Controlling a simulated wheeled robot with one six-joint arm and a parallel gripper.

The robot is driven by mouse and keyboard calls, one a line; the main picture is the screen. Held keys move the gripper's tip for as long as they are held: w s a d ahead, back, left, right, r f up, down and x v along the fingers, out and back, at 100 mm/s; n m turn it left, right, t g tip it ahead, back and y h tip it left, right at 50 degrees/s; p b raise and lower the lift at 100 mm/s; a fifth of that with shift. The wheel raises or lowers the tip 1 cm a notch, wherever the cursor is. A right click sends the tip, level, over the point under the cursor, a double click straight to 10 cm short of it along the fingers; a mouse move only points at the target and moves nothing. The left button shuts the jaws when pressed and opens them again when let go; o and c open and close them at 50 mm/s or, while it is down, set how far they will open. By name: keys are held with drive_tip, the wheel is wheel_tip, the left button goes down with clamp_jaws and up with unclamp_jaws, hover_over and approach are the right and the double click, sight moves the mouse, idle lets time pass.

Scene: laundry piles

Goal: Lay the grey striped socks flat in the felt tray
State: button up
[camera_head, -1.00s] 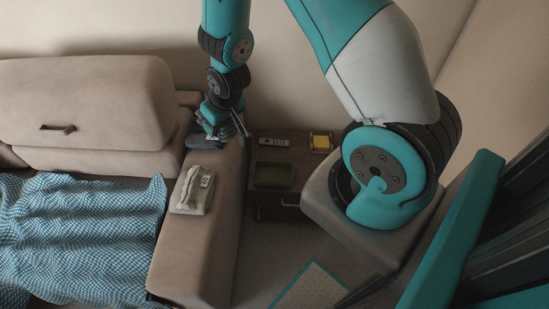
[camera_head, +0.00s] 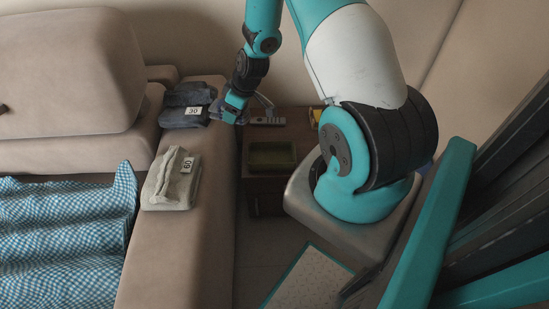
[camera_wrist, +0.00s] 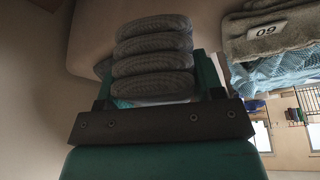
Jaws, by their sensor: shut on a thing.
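The grey striped socks (camera_wrist: 153,58) show in the wrist view as a stacked bundle of several dark ribbed folds. My gripper (camera_wrist: 155,88) is shut on them, with one teal finger on each side. In the head view my gripper (camera_head: 229,112) is at the back end of the sofa arm, beside a dark folded garment. The socks are hard to make out there. The green felt tray (camera_head: 272,168) lies on the dark side table, to the right of and nearer than my gripper. Its visible inside looks empty.
The dark folded garment (camera_head: 183,98) and a light grey folded garment (camera_head: 170,185) lie on the sofa arm (camera_head: 200,245). A remote (camera_head: 267,121) and a yellow item (camera_head: 315,115) are on the side table (camera_head: 258,185) behind the tray. A blue checked blanket (camera_head: 65,235) covers the seat.

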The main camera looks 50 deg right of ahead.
sight(271, 159)
drive_tip(key=shift+s+d+f+n+g+y+b, duration=0.2)
drive_tip(key=shift+s+d+f+n+b, duration=0.55)
drive_tip(key=shift+d+f+b, duration=2.6)
drive_tip(key=shift+s+d+f+n+g+y+b, duration=0.2)
drive_tip(key=shift+s+d+f+n+b, duration=0.75)
drive_tip(key=shift+f+b, duration=4.5)
drive_tip(key=shift+s+d+f+n+g+y+b, duration=0.15)
drive_tip(key=shift+s+d+f+n+b, duration=0.3)
drive_tip(key=shift+d+f+b, duration=3.9)
drive_tip(key=a+f+p, duration=0.1)
drive_tip(key=a, duration=0.1)
drive_tip(key=a+f+p, duration=0.1)
drive_tip(key=f+p, duration=0.1)
drive_tip(key=shift+a+f, duration=0.2)
drive_tip(key=shift+a, duration=0.15)
drive_tip(key=o, duration=0.6)
drive_tip(key=shift+r, duration=0.1)
drive_tip(key=shift+r+p, duration=2.3)
drive_tip(key=shift+r, duration=0.4)
